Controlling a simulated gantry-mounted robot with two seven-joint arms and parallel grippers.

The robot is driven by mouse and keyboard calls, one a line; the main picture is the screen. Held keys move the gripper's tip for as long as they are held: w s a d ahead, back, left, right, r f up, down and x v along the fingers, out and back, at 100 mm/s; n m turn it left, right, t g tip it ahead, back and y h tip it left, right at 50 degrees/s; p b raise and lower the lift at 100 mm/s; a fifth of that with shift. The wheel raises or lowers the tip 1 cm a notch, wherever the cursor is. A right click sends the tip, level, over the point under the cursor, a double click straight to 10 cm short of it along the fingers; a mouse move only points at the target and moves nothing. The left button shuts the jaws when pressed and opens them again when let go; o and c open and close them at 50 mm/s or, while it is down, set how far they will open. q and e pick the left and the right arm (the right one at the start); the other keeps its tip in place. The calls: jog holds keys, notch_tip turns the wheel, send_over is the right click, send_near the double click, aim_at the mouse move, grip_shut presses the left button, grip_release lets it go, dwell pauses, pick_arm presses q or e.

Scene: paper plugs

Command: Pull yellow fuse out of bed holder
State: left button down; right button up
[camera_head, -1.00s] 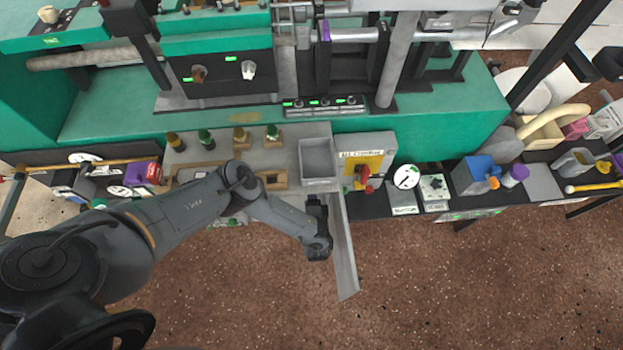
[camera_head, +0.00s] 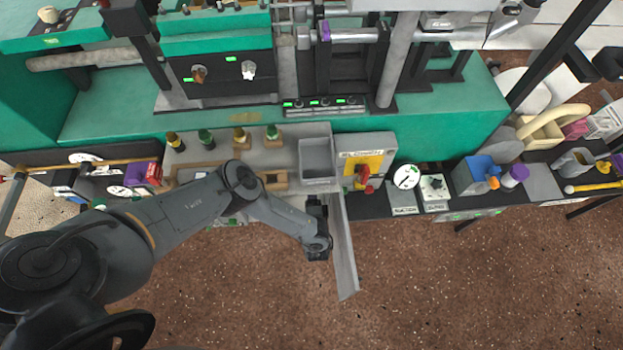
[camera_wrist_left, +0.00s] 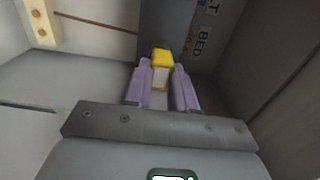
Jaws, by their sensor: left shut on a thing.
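The yellow fuse (camera_wrist_left: 162,56), with a yellow end and a pale body, sits between the purple-grey fingers of my left gripper (camera_wrist_left: 161,68) in the left wrist view. The gripper is shut on it. A dark panel (camera_wrist_left: 176,20) lies just beyond the fuse, with a label reading BED (camera_wrist_left: 200,40) at its right. Whether the fuse still touches a holder cannot be told. In the head view my left gripper (camera_head: 317,205) is at the front edge of the bench, below the grey bin, and the fuse is hidden there. My right gripper is not in view.
A grey bin (camera_head: 317,185) and a box with a red switch (camera_head: 362,174) stand just behind my gripper. A slanted grey panel (camera_head: 345,260) is close on its right. Wooden blocks and bottles (camera_head: 206,139) stand to the left on the bench. The floor in front is clear.

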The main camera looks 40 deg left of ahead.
pick_arm(q)
jog(key=shift+p+v, duration=0.35)
jog(key=shift+v, duration=0.7)
dwell(0.6)
jog(key=shift+s+d, duration=0.45)
jog(key=shift+d, duration=0.1)
jog(key=shift+s+d+p, duration=0.3)
jog(key=shift+p, duration=0.05)
dwell(0.4)
jog(key=shift+p+v, duration=0.35)
jog(key=shift+v, duration=0.95)
